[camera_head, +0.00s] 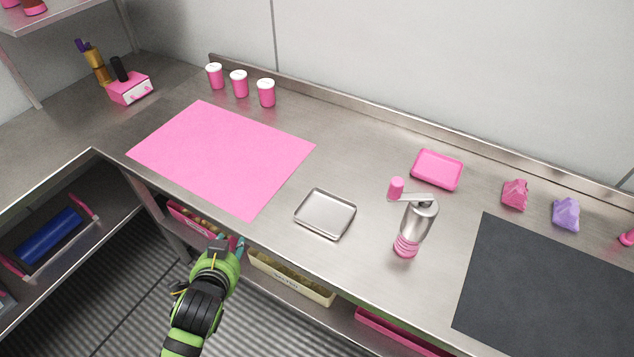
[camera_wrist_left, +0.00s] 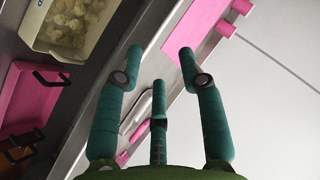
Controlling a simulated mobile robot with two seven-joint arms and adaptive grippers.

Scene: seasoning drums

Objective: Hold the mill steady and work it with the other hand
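The mill (camera_head: 418,220) stands upright on the steel counter, right of centre in the head view. It has a silver body, a pink ringed base and a crank on top with a pink knob (camera_head: 396,187). My left gripper (camera_head: 230,243) is at the counter's front edge, well to the left of the mill and apart from it. In the left wrist view its teal fingers (camera_wrist_left: 161,58) are spread with nothing between them. I cannot make out the mill in that view. My right gripper is in neither view.
A steel tray (camera_head: 325,214) lies between my left gripper and the mill. A pink tray (camera_head: 437,169) lies behind the mill, and a dark mat (camera_head: 550,290) lies to its right. A pink mat (camera_head: 220,155) and cups (camera_head: 239,84) are at left. Bins (camera_head: 290,278) sit below the counter.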

